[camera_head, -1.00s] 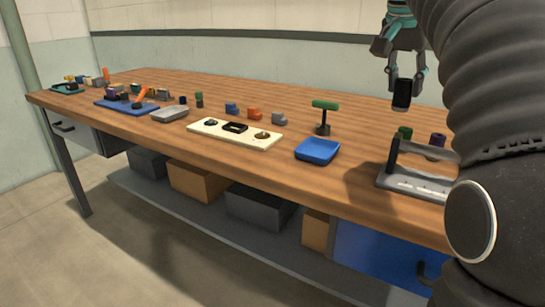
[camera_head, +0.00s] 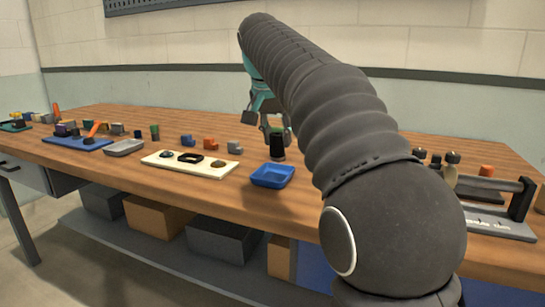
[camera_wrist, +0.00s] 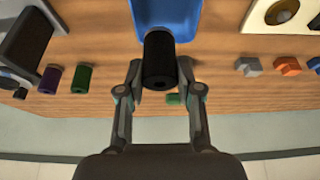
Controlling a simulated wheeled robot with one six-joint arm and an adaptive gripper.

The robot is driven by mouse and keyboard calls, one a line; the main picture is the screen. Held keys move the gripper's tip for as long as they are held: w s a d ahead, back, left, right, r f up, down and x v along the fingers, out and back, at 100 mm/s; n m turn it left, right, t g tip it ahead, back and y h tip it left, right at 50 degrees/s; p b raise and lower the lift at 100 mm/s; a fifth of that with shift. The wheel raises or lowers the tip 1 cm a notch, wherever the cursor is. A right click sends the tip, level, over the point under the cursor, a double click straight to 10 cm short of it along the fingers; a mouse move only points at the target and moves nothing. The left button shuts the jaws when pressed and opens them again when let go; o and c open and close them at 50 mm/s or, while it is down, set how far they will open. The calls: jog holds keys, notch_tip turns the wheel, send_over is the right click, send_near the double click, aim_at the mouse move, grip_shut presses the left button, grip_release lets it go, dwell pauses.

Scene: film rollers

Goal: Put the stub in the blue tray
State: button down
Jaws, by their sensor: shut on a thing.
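The stub, a black cylinder (camera_head: 277,153), is between the fingers of my gripper (camera_head: 273,133) in the head view. My gripper is shut on it and holds it above the table, over or just behind the blue tray (camera_head: 272,177). The wrist view shows the stub (camera_wrist: 160,62) between the two finger pads, with its end overlapping the near edge of the blue tray (camera_wrist: 168,14). The visible part of the tray is empty. The exact height of the stub over the tray is hard to tell.
A cream board (camera_head: 190,164) with dark pieces lies left of the tray. Grey (camera_head: 234,147), orange (camera_head: 210,143) and blue (camera_head: 188,140) blocks stand behind it. A grey rack (camera_head: 497,222) stands at the right. A green piece (camera_wrist: 173,99) shows beyond the stub in the wrist view.

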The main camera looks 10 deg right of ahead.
aim_at(273, 154)
jog(key=shift+w+a+f, duration=0.2)
jog(key=shift+a+f, duration=0.15)
jog(key=shift+a, duration=0.1)
jog(key=shift+f+b, duration=0.7)
jog(key=shift+f, duration=1.2)
jog(key=shift+f, duration=0.2)
jog(key=c, duration=0.8)
grip_release()
jog(key=shift+o, duration=0.2)
jog(key=p+v, duration=0.3)
jog(key=v, duration=0.9)
jog(key=shift+r, duration=0.2)
